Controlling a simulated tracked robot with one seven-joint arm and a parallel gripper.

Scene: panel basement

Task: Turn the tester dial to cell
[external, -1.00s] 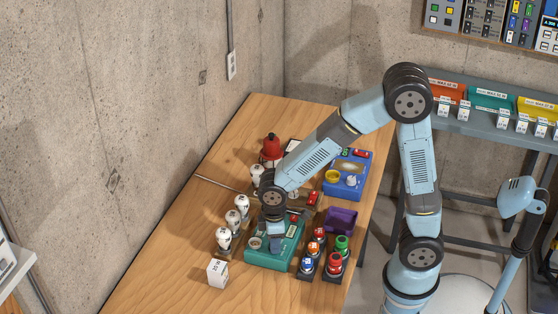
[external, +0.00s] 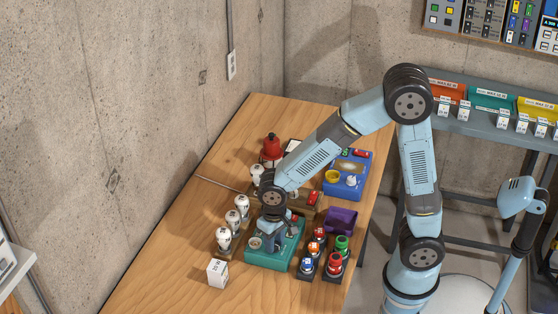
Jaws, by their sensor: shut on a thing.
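The tester is likely the teal box (external: 262,260) on the wooden workbench, with a round pale socket (external: 255,243) at its left. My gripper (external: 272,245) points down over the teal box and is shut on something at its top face. The arm and gripper hide most of that face, so the dial and its markings cannot be seen. A blue box (external: 345,188) with a yellow round part stands farther back on the bench.
White bulbs (external: 233,217) stand in a row left of the teal box. A white cube (external: 217,272) sits at front left. Red, green and blue capped items (external: 334,262) and a purple bin (external: 341,219) stand to the right. A red lamp (external: 271,147) is at the back. The front bench is clear.

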